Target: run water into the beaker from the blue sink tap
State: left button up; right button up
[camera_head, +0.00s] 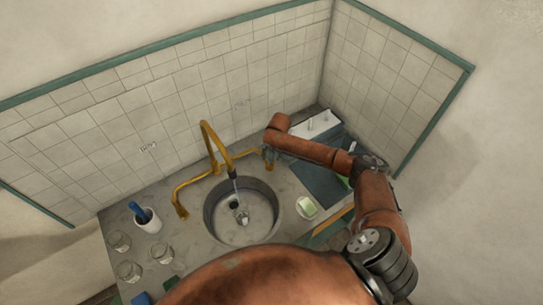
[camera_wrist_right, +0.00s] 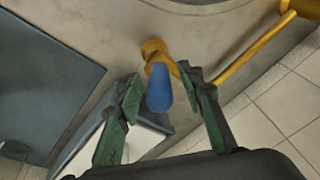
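The yellow tap (camera_head: 207,137) arches over the round sink (camera_head: 263,233). A thin pale streak (camera_head: 236,188) shows below its spout and looks like running water. A small clear beaker (camera_head: 243,217) stands in the sink, close to the dark drain; its water level is too small to tell. In the right wrist view, the blue tap handle (camera_wrist_right: 159,88) sits on a yellow fitting. My right gripper (camera_wrist_right: 162,80) is open, with a green finger on each side of the handle. In the head view my right arm mostly hides that gripper.
Several glass beakers (camera_head: 130,271) and a white cup (camera_head: 148,220) holding a blue object stand left of the sink. A dark tray (camera_head: 318,180) and the tiled wall (camera_head: 120,115) bound the counter.

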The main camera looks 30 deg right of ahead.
jog(key=v, duration=1.2)
dwell(0.6)
